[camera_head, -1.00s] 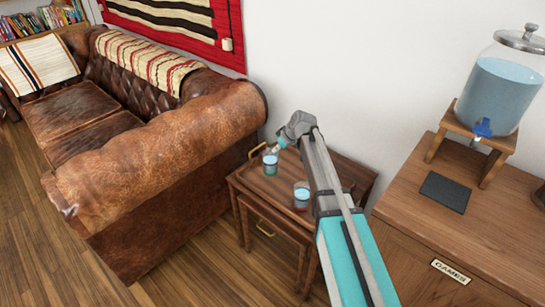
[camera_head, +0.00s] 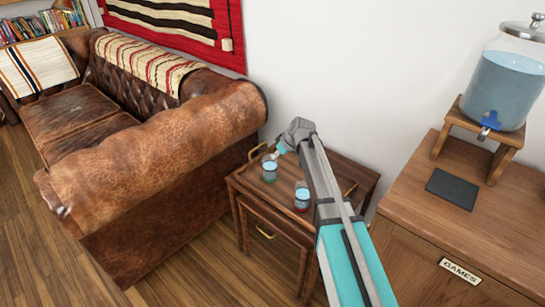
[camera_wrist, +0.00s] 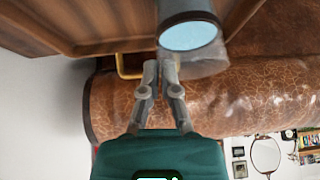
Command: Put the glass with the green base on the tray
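The glass with the green base (camera_head: 269,173) stands upright on the small wooden side table (camera_head: 247,183), holding water. A second glass, with a red base (camera_head: 302,200), stands right of it, beside my arm. My gripper (camera_head: 280,152) is just above and behind the green-based glass. In the wrist view, a glass (camera_wrist: 190,36) lies just beyond my fingertips (camera_wrist: 160,66), its base out of sight. The fingers are close together with nothing visible between them. The side table has a tray-like top with brass handles; a flat dark square (camera_head: 452,188) lies on the cabinet.
A brown leather sofa (camera_head: 160,150) stands close on the left of the side table. The wooden cabinet (camera_head: 425,225) on the right bears a water dispenser (camera_head: 505,90) on a wooden stand. A white wall (camera_head: 350,80) is behind. Wood floor shows at the lower left.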

